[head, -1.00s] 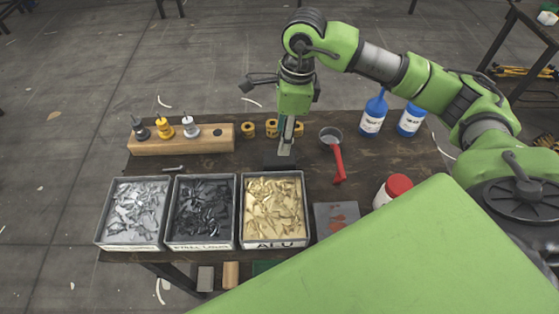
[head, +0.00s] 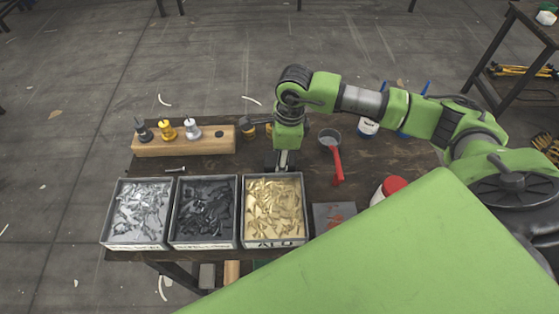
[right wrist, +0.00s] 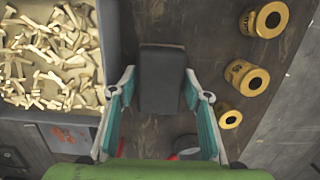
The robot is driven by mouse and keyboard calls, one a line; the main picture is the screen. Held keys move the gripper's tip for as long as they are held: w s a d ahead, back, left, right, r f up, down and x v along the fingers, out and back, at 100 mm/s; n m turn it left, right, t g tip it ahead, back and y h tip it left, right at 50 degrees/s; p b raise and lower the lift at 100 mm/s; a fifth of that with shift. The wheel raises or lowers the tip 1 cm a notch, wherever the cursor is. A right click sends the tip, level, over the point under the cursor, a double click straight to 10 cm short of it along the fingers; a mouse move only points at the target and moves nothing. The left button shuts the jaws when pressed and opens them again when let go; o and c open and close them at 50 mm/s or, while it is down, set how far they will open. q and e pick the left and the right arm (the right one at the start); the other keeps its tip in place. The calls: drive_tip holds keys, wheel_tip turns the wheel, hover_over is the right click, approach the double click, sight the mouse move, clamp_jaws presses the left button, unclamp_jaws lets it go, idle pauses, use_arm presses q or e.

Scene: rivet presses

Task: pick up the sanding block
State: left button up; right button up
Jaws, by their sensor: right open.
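The sanding block, which I take to be the dark grey block (right wrist: 162,78), lies on the table between the fingers of my right gripper in the right wrist view. My right gripper (right wrist: 159,82) is open, with one finger on each side of the block. A gap shows at the left finger; I cannot tell whether the right finger touches. In the head view my right gripper (head: 283,163) points down behind the bin of gold-coloured pieces (head: 300,237), and mostly hides the block (head: 270,162). My left gripper is not in view.
Bins of dark (head: 173,241) and silver pieces (head: 107,238) stand left of the gold bin. A wooden rack (head: 190,146) holds several fittings. A metal cup (head: 329,136), a red-handled tool (head: 338,168), a grey plate (head: 322,221) and a red-capped jar (head: 394,186) are to the right.

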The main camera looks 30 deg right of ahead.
drive_tip(key=shift+f+b, duration=0.2)
drive_tip(key=shift+b, duration=0.2)
idle(0.3)
drive_tip(key=c, duration=0.7)
